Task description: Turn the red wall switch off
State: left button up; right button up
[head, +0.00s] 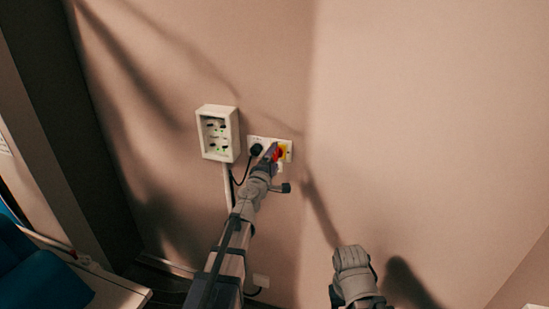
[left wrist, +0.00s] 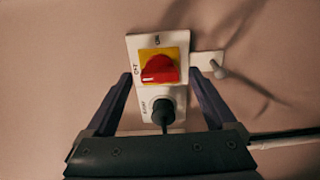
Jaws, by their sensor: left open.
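The red wall switch (head: 279,153) is a red knob on a yellow square in a white wall plate. In the left wrist view the red knob (left wrist: 160,69) is between and beyond the fingertips, with small lettering above and to the left of the yellow square. A pale mark shows at the knob's lower left; I cannot tell its setting for sure. My left gripper (head: 269,154) is open at the plate; its two dark fingers (left wrist: 160,78) show on either side, with nothing held. Contact with the knob is not visible.
A black plug (head: 256,149) with a cord sits beside the switch; the plug (left wrist: 164,108) is below the knob in the left wrist view. A white wall box (head: 218,132) is to the left. Blue furniture (head: 40,270) stands at lower left. The wall at right is bare.

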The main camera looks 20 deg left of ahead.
pick_arm(q)
jog(key=s, duration=0.6)
jog(key=shift+s, duration=0.35)
jog(key=s+d+f+m+g+h, duration=0.6)
jog(key=s+d+f+m+g, duration=0.3)
jog(key=d+f+m, duration=0.45)
jog(key=s+a+f+m+g+y, duration=0.2)
jog(key=s+a+f+g+y, duration=0.15)
jog(key=s, duration=0.35)
jog(key=s+a+f+m+g+y, duration=0.2)
jog(key=s+a+f+g+y, duration=0.15)
jog(key=s+f+g, duration=0.2)
jog(key=s+d+m+y, duration=0.1)
jog(key=s+d+m, duration=0.3)
jog(key=s+d, duration=0.3)
jog(key=d, duration=0.3)
jog(key=shift+d+r, duration=0.2)
jog(key=shift+r, duration=0.1)
